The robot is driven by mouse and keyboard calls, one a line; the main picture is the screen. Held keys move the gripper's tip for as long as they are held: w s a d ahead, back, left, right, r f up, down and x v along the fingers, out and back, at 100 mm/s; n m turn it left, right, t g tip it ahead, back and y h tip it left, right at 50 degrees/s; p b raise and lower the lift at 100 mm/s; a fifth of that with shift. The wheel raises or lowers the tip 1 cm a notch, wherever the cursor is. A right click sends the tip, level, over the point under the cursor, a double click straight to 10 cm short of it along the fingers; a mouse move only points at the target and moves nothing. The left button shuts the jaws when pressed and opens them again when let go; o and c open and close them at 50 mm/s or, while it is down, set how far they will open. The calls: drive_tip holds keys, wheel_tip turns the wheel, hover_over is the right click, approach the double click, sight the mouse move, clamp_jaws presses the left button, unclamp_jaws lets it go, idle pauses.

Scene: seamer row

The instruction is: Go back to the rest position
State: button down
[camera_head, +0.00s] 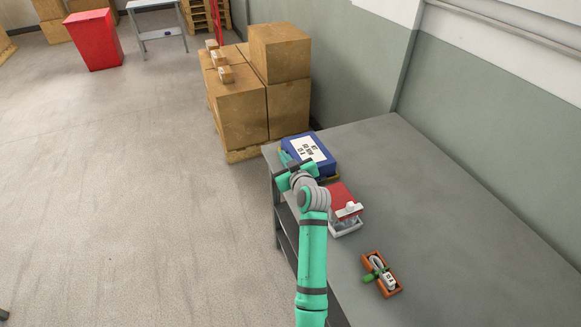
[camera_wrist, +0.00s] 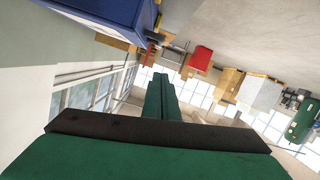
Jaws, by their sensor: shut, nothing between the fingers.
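My green arm reaches up along the left edge of the grey table (camera_head: 470,235) in the head view. My gripper (camera_head: 288,163) is at its far end, close beside the blue box with a white label (camera_head: 322,166), mostly hidden by my own wrist. I cannot tell if it touches the box. In the wrist view, my gripper (camera_wrist: 161,82) shows two green fingers pressed together with nothing between them. The blue box (camera_wrist: 118,8) also shows at the top left there.
A red-lidded white box (camera_head: 345,226) stands right of my wrist. An orange tray (camera_head: 396,290) holding small items lies nearer. Stacked cartons (camera_head: 238,115) stand beyond the table's far end. The table's right side and the floor at left are clear.

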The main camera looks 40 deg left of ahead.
drive_tip(key=v, duration=0.7)
drive_tip(key=shift+d, duration=0.35)
drive_tip(key=shift+w+r, duration=0.1)
drive_tip(key=shift+w, duration=0.05)
